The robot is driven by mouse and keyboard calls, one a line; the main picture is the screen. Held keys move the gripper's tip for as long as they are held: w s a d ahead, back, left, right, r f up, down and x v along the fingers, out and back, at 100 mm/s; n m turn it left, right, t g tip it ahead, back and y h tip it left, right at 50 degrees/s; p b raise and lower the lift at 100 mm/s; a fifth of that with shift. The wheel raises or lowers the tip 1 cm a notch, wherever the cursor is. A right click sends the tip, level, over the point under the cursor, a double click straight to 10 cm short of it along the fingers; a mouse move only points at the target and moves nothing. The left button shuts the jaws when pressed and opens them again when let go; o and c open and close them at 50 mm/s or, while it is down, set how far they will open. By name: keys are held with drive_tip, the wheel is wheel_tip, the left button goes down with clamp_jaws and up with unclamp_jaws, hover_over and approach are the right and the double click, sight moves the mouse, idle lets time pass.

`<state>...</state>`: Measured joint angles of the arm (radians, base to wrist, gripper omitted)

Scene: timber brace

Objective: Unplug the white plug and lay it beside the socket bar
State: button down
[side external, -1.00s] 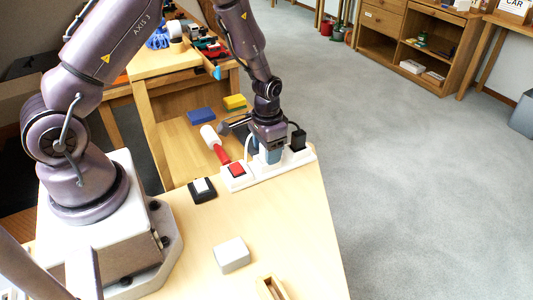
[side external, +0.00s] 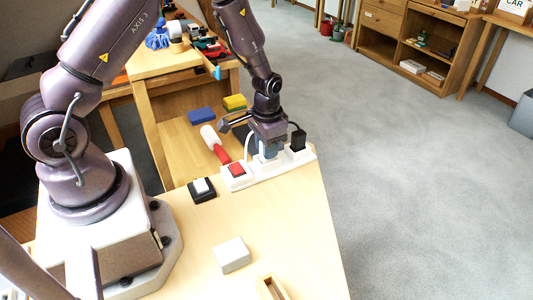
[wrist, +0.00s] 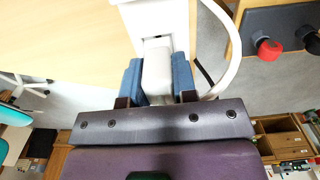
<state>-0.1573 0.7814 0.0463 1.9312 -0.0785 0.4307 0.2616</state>
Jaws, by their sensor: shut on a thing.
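The white socket bar (side external: 283,172) lies along the far edge of the table, with a red switch (side external: 237,169) at its left end. My gripper (side external: 268,148) is above the middle of the bar. Its blue fingers are closed on the white plug (wrist: 157,72), one on each side. In the side view a small white part of the plug shows under the fingers, close to the bar. I cannot tell whether its pins are clear of the socket. Its white cord (wrist: 226,40) loops to the right in the wrist view.
A black plug (side external: 298,140) is in the bar's right end, next to my gripper. A black-and-white switch box (side external: 202,189) and a white block (side external: 231,254) stand on the table (side external: 290,225). Bare tabletop lies in front of the bar.

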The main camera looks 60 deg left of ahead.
drive_tip(key=shift+r, duration=2.4)
drive_tip(key=shift+d, duration=0.1)
drive_tip(key=d, duration=1.2)
drive_tip(key=shift+d, duration=0.1)
drive_tip(key=shift+s+f, duration=0.65)
drive_tip(key=shift+s, duration=0.75)
drive_tip(key=shift+s+f, duration=0.65)
drive_tip(key=shift+s, duration=0.7)
drive_tip(key=shift+s+f, duration=0.65)
drive_tip(key=shift+s, duration=0.75)
drive_tip(key=shift+r, duration=0.15)
